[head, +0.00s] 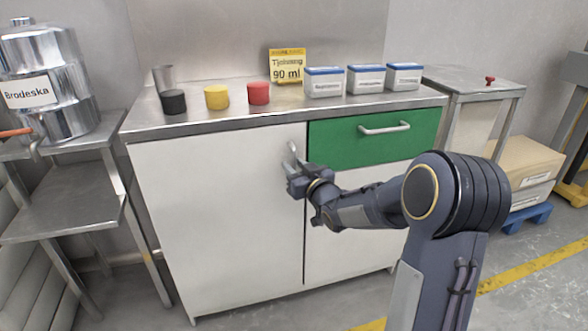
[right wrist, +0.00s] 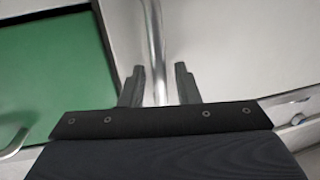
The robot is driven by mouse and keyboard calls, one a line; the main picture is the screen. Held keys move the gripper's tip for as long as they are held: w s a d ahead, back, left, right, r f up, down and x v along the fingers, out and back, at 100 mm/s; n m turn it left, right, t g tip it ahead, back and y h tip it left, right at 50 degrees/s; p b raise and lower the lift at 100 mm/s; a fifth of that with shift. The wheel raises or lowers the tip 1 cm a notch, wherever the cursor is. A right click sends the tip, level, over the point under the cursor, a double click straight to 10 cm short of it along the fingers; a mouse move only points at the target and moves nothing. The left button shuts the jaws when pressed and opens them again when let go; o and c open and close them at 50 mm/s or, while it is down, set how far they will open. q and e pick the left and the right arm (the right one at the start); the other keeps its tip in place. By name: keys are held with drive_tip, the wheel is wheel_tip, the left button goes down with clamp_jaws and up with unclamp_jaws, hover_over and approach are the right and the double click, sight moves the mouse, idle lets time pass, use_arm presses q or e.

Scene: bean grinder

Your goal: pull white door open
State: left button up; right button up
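The large white door (head: 222,215) is the left front of the cabinet and looks closed. Its metal bar handle (head: 292,149) is near its upper right edge. My right gripper (head: 296,168) is at the handle, and its body hides the lower part of it in the head view. In the right wrist view the handle (right wrist: 154,45) runs between the two dark fingers (right wrist: 158,88), with a gap visible on each side. The right gripper is open around the handle. My left gripper is not in view.
A green drawer (head: 372,138) with its own handle (head: 385,129) is right of the door, above another white front (head: 345,245). Cups and labelled boxes stand on the metal worktop (head: 200,122). A metal side table (head: 70,205) stands left. Floor before the door is clear.

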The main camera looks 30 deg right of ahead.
drive_tip(key=shift+w, duration=0.35)
clamp_jaws()
